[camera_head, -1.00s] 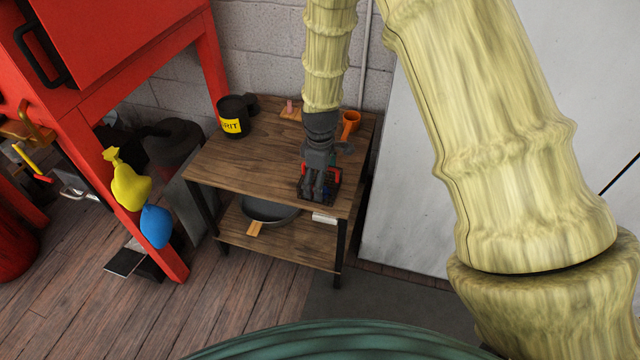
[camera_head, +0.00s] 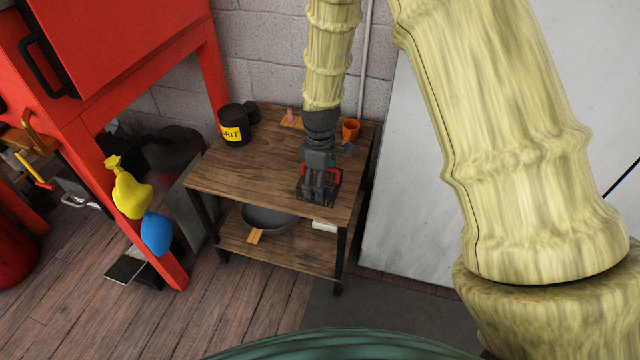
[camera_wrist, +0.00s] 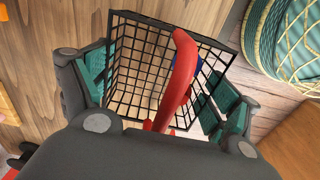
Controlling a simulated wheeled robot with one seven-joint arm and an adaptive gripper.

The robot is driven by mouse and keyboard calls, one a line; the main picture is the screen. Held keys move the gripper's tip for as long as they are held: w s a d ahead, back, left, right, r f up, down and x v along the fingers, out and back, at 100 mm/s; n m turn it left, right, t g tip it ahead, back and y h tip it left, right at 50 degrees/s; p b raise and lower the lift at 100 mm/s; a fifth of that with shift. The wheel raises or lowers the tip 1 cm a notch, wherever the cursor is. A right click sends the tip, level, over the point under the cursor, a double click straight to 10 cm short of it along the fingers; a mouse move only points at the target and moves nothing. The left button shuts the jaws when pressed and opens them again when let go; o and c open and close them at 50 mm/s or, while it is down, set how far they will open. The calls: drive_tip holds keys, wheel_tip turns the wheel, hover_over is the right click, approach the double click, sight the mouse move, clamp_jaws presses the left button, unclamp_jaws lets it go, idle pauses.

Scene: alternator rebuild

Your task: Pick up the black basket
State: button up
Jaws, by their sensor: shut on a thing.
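The black basket (camera_wrist: 131,58) is a small wire-mesh basket in the middle of the wrist view, with wood showing through its mesh. A red curved piece (camera_wrist: 181,75) crosses over it, and a bit of something blue shows behind that piece. My gripper (camera_wrist: 160,95) has one teal-padded finger on each side of the basket and is shut on it. In the head view my gripper (camera_head: 320,182) points down at the front right of the wooden table, and its fingers cover part of the basket (camera_head: 303,190). I cannot tell whether the basket touches the tabletop.
The wooden table (camera_head: 250,165) also holds a black tub with a yellow label (camera_head: 233,125) and an orange cup (camera_head: 350,130) behind my gripper. A red frame (camera_head: 150,215) stands left.

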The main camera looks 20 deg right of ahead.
drive_tip(key=s+r+p, duration=0.2)
drive_tip(key=s, duration=1.4)
drive_tip(key=w+a+r+m, duration=0.2)
drive_tip(key=w+r+m, duration=0.6)
drive_tip(key=w+m, duration=0.35)
drive_tip(key=shift+n, duration=0.25)
drive_tip(key=s+r+p, duration=0.1)
drive_tip(key=r+p, duration=0.1)
drive_tip(key=p, duration=0.6)
drive_tip(key=s+r+p, duration=0.1)
drive_tip(key=p, duration=0.7)
drive_tip(key=shift+s+d+r+p, duration=0.1)
drive_tip(key=shift+s+r+p, duration=0.1)
drive_tip(key=shift+r+p, duration=0.15)
drive_tip(key=shift+f, duration=0.1)
